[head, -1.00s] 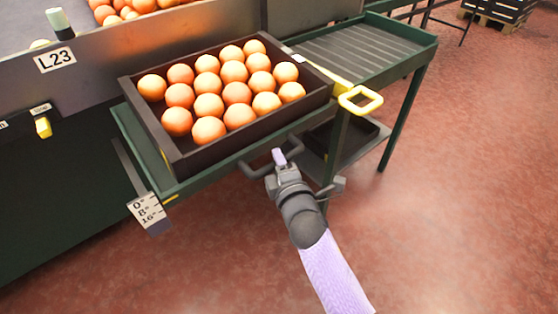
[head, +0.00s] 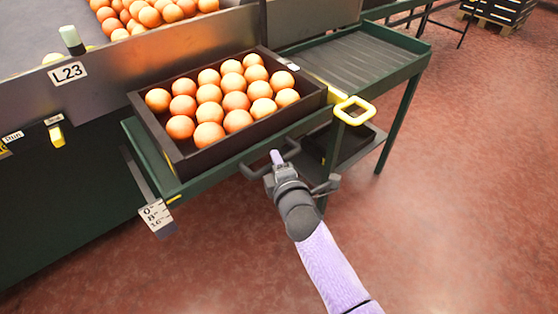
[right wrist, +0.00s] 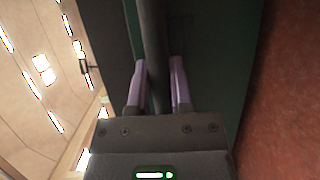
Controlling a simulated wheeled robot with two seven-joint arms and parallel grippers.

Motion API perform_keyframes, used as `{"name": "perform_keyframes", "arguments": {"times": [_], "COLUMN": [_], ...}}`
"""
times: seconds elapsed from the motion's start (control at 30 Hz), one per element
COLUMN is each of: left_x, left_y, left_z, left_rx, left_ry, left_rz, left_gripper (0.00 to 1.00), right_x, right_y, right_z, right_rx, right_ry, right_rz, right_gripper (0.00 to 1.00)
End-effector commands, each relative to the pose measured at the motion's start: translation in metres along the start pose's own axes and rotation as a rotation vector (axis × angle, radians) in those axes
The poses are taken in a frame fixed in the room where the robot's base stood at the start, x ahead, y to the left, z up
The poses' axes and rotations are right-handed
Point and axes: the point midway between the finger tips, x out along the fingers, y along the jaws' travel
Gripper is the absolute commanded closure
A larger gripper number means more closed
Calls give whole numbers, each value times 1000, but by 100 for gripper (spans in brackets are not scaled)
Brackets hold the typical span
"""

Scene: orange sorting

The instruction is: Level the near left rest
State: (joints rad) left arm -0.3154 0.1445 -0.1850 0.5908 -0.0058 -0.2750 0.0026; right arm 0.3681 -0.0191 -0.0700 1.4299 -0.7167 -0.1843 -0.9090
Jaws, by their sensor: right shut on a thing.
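The near left rest (head: 172,190) is a green shelf carrying a dark crate (head: 250,128) with rows of oranges (head: 235,100). A grey handle bar (head: 252,173) runs along its front edge. A white scale plate (head: 157,215) marked 0°, 8° and 16° hangs at its left corner. A yellow mark (head: 173,199) on the rest is beside the plate's upper end, near the 0°. My right gripper (head: 277,157) is shut on the handle bar, which also shows between its fingers in the right wrist view (right wrist: 155,45). My left gripper is not in view.
A second green rest (head: 375,55) with a bare ribbed top stands to the right, with a yellow handle (head: 355,110) between the two. A dark crate (head: 345,140) sits on a lower shelf. A metal wall labelled L23 (head: 68,73) stands behind.

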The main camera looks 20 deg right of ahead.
Motion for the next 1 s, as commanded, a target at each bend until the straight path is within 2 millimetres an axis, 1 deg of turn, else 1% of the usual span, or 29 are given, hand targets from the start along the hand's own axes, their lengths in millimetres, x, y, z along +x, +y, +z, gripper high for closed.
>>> {"name": "perform_keyframes", "arguments": {"times": [0.03, 0.37, 0.4, 0.47, 0.5, 0.53, 0.7, 0.83, 0.93, 1.0], "left_x": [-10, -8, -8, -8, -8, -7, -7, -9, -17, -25], "left_y": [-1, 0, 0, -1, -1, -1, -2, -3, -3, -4], "left_z": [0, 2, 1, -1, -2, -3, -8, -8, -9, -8], "left_rx": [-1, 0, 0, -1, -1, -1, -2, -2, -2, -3], "left_ry": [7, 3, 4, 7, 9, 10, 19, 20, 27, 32], "left_rz": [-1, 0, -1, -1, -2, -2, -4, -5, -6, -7], "left_gripper": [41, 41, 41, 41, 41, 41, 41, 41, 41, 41], "right_x": [0, 1, 1, 1, 1, 1, 1, -2, -15, -30], "right_y": [15, 14, 14, 14, 13, 13, 12, 11, 14, 16], "right_z": [0, 0, 0, 0, 0, 0, 0, 0, 0, 0], "right_rx": [1, 1, 1, 1, 1, 1, 1, 1, 2, 2], "right_ry": [0, 1, 2, 2, 1, 1, 1, 1, 1, 0], "right_rz": [11, 14, 14, 14, 13, 12, 8, 7, 6, 7], "right_gripper": [100, 100, 65, 53, 44, 39, 39, 39, 39, 39]}}
